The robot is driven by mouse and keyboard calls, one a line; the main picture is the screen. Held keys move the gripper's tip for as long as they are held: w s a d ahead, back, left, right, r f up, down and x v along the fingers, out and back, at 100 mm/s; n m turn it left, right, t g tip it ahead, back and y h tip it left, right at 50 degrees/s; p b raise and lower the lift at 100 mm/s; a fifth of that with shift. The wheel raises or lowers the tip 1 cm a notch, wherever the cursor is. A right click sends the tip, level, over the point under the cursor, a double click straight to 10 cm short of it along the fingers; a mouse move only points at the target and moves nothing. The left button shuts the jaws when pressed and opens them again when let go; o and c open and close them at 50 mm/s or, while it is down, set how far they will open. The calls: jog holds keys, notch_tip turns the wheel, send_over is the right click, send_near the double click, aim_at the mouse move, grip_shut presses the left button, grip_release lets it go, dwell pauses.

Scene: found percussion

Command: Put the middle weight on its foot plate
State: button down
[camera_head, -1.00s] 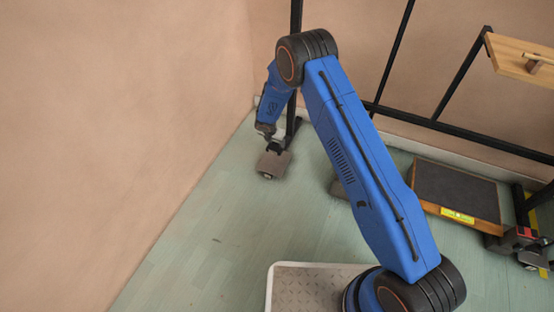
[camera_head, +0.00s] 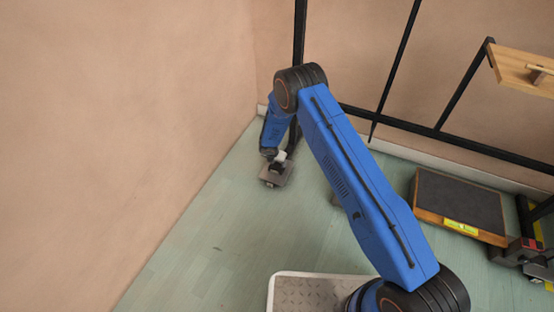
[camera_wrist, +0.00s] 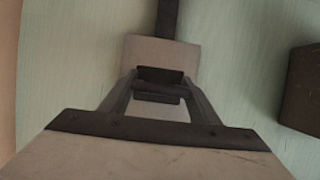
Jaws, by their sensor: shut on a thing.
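My gripper (camera_head: 279,160) is low at the left, by the foot of a black post; it also shows in the wrist view (camera_wrist: 160,92). Its fingers are shut on a small dark piece (camera_wrist: 158,74), which I take to be the middle weight. A pale grey plate (camera_wrist: 138,50), apparently the foot plate, lies just below and beyond the fingertips, with a dark bar (camera_wrist: 168,18) running from its far edge. The plate also shows under my gripper in the head view (camera_head: 267,176). Whether the weight touches the plate is hidden by my gripper.
A brown block (camera_wrist: 303,92) lies to the right in the wrist view. A black-topped wooden platform (camera_head: 458,197) with a yellow label stands at the right, near a frame foot. A tread-plate tray (camera_head: 310,292) is at the front. Green floor is clear left of centre.

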jog(key=shift+f, duration=0.2)
jog(key=shift+c, duration=1.9)
grip_release()
jog(key=shift+f, duration=0.1)
jog(key=v, duration=1.2)
